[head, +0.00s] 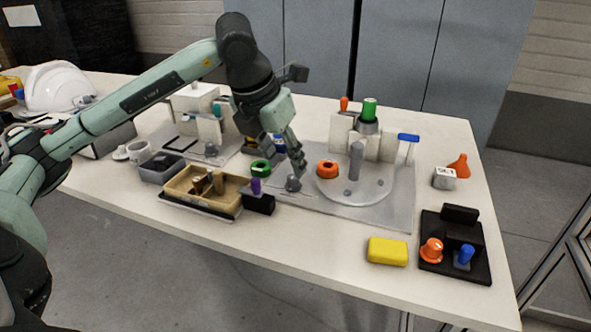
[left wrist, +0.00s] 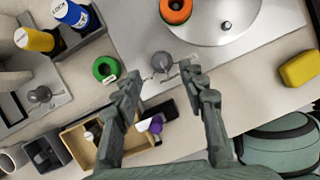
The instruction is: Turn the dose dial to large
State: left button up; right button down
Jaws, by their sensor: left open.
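A small grey knob (head: 293,183), which looks like the dose dial, stands on a light grey plate (head: 398,215) left of a round disc (head: 383,195). Its setting marks are too small to read. My left gripper (head: 298,163) is above the knob, pointing down, with its fingers apart. In the left wrist view the dial (left wrist: 162,62) shows just beyond the gap between the two fingertips (left wrist: 163,76). The fingers look apart from it, but the exact height is hard to tell. A similar grey knob (head: 211,150) sits on the other machine at left. My right gripper is not in view.
Close by are a green ring (head: 260,168), an orange ring (head: 327,168), a grey post (head: 356,160) and a tan tray (head: 178,190) with a purple-topped item. A yellow block (head: 387,251) and a black control box (head: 455,262) stand at right. The front table strip is clear.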

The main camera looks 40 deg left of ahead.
aim_at(292, 177)
pick_arm(q)
jog(key=shift+x, duration=2.4)
jog(key=shift+d, duration=0.1)
jog(key=shift+c, duration=0.4)
grip_shut()
